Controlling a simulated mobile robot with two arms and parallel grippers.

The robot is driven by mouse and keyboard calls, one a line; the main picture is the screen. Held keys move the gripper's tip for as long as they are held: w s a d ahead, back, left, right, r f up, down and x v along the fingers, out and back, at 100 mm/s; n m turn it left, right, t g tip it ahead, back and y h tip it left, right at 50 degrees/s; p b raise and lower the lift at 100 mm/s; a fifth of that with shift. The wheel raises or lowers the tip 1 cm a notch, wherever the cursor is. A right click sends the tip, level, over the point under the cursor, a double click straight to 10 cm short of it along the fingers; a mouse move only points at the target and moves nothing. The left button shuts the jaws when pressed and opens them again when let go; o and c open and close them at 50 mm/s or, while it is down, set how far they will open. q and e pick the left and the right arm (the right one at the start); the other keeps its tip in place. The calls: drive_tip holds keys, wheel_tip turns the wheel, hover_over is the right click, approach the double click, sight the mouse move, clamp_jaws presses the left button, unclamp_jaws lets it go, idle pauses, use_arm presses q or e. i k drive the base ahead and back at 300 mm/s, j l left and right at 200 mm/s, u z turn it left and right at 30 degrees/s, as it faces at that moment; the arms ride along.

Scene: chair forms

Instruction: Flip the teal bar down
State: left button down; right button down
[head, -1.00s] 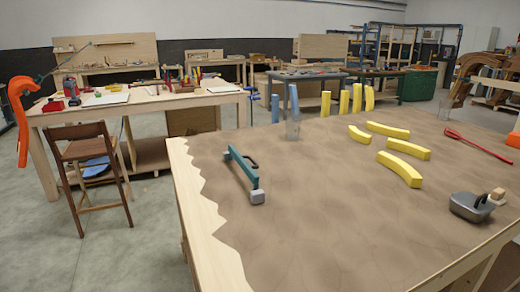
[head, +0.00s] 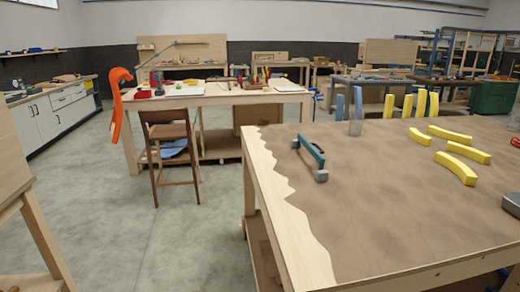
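The teal bar (head: 311,152) is on the brown-topped table, near its wavy left edge. It runs from the far left toward the near right, with a grey block (head: 321,176) at its near end. A small dark handle-like loop shows beside it. I cannot tell for sure how the bar is hinged or how far it is raised. Neither of my grippers is in view.
Open grey floor lies at the left front.

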sight(316, 154)
drive_tip(key=i+l+u, duration=0.15)
drive_tip(key=l+u, duration=0.25)
drive_tip(key=l, duration=0.35)
drive_tip(key=l+u, duration=0.35)
drive_tip(key=l, duration=2.5)
drive_tip(key=u, duration=4.2)
drive_tip(key=i+l+z, duration=0.1)
drive_tip(key=i+z, duration=0.7)
drive_tip(key=i+j+z, duration=0.1)
drive_tip(key=i+z, duration=0.25)
drive_tip(key=i+l+z, duration=0.2)
drive_tip(key=i+z, duration=1.15)
drive_tip(key=i+j+z, duration=0.4)
drive_tip(key=i+l+z, duration=0.3)
drive_tip(key=z, duration=0.15)
drive_tip(key=i+l+z, duration=0.1)
drive_tip(key=i+z, duration=0.3)
drive_tip(key=i, duration=0.15)
drive_tip(key=i+z, duration=0.45)
drive_tip(key=i+j+z, duration=0.15)
drive_tip(key=i+z, duration=0.25)
drive_tip(key=i, duration=0.05)
